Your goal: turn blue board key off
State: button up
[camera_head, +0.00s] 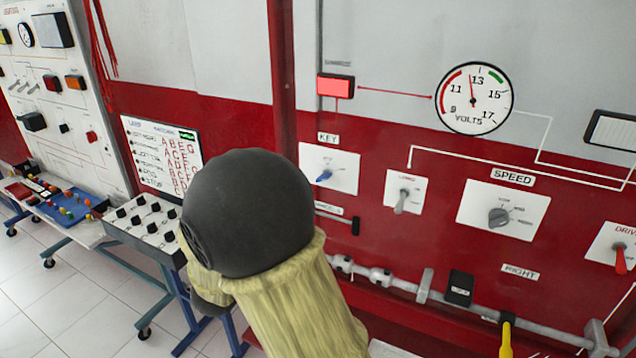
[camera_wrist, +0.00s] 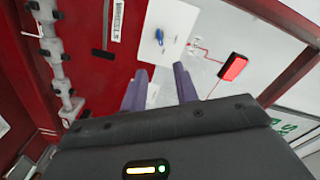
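A blue key switch (camera_head: 324,176) sits on a white plate (camera_head: 345,167) labelled KEY on the red and grey board. Its handle is tilted, pointing down to the left in the head view. In the wrist view the blue key (camera_wrist: 160,36) shows on its white plate (camera_wrist: 172,20), beyond my fingertips and roughly in line with the gap between them. My gripper (camera_wrist: 160,68) is open and empty, with two purple-grey fingers apart, and does not appear to touch the key. My arm hides the gripper in the head view.
A lit red lamp (camera_head: 335,85) is above the key, and a volt gauge (camera_head: 474,98) to the right. A grey toggle (camera_head: 402,200), a speed knob (camera_head: 499,217) and a red lever (camera_head: 620,258) are on the same board. A switch panel (camera_head: 150,226) stands left of my arm.

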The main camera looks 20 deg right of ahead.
jog(key=p+x, duration=0.4)
jog(key=x, duration=1.2)
jog(key=shift+w+d+p, duration=0.15)
jog(key=shift+d+p, duration=0.05)
jog(key=shift+p, duration=0.1)
jog(key=shift+c, duration=0.2)
grip_shut()
